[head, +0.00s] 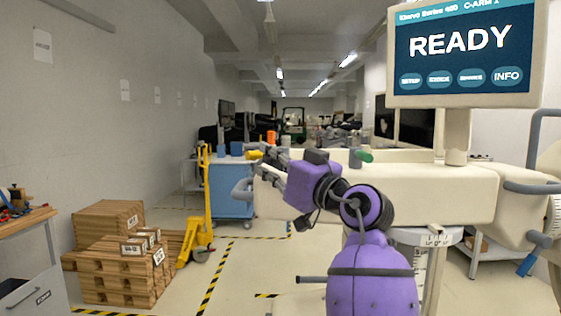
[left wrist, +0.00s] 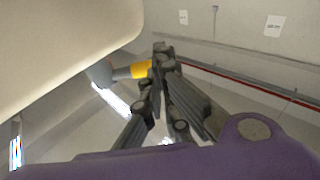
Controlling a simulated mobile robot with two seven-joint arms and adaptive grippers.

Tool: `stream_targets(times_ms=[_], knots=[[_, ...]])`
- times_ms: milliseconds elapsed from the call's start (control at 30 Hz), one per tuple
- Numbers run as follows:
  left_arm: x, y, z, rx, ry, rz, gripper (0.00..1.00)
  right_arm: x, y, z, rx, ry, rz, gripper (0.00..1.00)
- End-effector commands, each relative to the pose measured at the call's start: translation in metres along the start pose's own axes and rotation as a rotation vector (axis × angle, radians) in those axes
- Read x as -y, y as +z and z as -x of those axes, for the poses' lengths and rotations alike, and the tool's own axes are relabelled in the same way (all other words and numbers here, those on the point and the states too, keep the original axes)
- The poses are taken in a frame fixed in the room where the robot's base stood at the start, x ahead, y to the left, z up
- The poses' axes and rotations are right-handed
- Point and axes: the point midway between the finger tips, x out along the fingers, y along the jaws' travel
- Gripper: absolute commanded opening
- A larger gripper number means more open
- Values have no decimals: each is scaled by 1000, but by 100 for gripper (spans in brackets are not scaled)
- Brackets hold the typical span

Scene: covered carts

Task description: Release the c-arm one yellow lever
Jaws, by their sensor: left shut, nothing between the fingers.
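The c-arm one machine is a cream body (head: 430,185) with a screen (head: 464,45) reading READY and C-ARM 1. The yellow lever (left wrist: 141,69) shows in the left wrist view, on a grey mount (left wrist: 100,72) beside the cream body. In the head view a small yellow piece (head: 254,154) shows at the body's left end, by my gripper's fingertips. My left gripper (left wrist: 161,50) is shut and empty, its tips close to the lever's end. I cannot tell whether they touch. It also shows in the head view (head: 266,152). My right gripper is not in view.
A yellow pallet jack (head: 199,225) stands by wooden pallets (head: 122,270) at the left. A blue cart (head: 232,188) stands behind the gripper. A green-tipped handle (head: 364,156) is on the body's top. Striped floor between the pallets and the machine is clear.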

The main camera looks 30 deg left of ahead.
Motion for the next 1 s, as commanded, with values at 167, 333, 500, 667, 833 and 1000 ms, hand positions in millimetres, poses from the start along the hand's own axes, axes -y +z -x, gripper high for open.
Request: stream_targets(times_ms=[167,333,500,667,833,1000], knots=[[0,1,-8,1,1,-2,0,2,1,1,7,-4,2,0],[-1,2,-8,1,1,-3,0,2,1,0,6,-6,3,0],[0,2,-10,0,-1,-3,0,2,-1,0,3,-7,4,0],[7,6,-24,-2,-3,-4,0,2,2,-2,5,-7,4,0],[8,6,-30,1,-1,-2,0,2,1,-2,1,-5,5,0],[8,6,-30,1,-1,-1,0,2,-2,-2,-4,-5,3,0]])
